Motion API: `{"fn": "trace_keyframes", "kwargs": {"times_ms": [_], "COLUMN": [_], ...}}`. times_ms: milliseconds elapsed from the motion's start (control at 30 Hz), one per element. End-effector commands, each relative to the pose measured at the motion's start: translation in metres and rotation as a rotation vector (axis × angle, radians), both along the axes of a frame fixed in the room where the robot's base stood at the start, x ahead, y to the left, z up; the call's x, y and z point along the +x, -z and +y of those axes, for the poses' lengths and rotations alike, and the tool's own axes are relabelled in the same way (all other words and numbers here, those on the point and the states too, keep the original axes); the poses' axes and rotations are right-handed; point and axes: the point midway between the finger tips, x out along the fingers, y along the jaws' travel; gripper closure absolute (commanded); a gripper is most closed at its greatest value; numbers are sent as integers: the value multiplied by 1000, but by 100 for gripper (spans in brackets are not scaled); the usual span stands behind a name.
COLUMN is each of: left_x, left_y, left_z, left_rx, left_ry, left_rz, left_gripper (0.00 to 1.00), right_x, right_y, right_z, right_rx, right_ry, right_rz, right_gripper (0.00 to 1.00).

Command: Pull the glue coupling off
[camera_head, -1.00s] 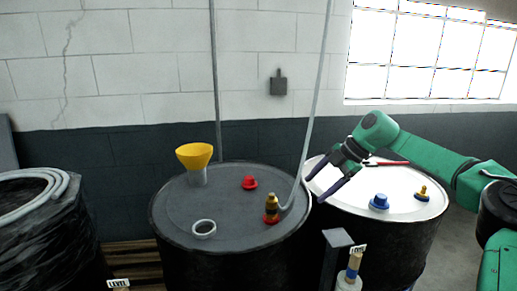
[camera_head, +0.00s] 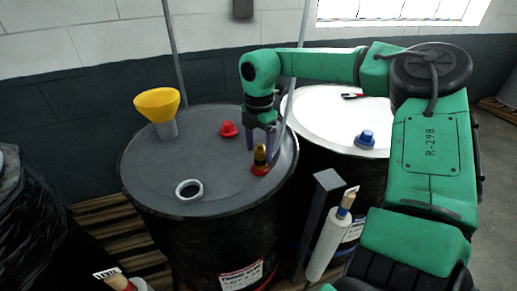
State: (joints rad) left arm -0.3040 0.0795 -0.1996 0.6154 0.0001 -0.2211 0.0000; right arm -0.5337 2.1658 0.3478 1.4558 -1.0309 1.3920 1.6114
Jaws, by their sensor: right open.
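A brass-coloured coupling (camera_head: 260,154) stands upright on a red base (camera_head: 260,169) on top of the dark drum (camera_head: 215,155), near its right edge. A thin grey hose (camera_head: 290,95) comes down behind my right arm; where it meets the coupling is hidden. My right gripper (camera_head: 262,147) points down over the coupling with its dark fingers open, one on each side of it. I cannot tell whether the fingers touch it. My left gripper is not in view.
A yellow funnel (camera_head: 157,103), a red cap (camera_head: 228,129) and a white ring (camera_head: 189,190) sit on the same drum. A white-topped drum (camera_head: 325,105) with a blue cap (camera_head: 366,138) stands right. A dark post (camera_head: 318,215) and a white tube (camera_head: 327,243) stand in front.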

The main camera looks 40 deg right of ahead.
Motion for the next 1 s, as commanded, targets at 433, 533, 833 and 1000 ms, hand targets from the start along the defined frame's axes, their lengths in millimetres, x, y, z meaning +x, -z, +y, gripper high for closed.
{"fn": "trace_keyframes", "kwargs": {"times_ms": [433,533,833,1000], "left_x": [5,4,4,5], "left_y": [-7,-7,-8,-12], "left_z": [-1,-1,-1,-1], "left_rx": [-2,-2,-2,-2], "left_ry": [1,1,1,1], "left_rz": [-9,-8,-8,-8], "left_gripper": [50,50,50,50], "right_x": [0,0,1,1], "right_y": [25,25,22,15], "right_z": [0,0,0,0], "right_rx": [-1,0,-1,-1], "right_ry": [0,0,0,0], "right_rz": [-2,-2,-3,-4], "right_gripper": [24,62,100,100]}}
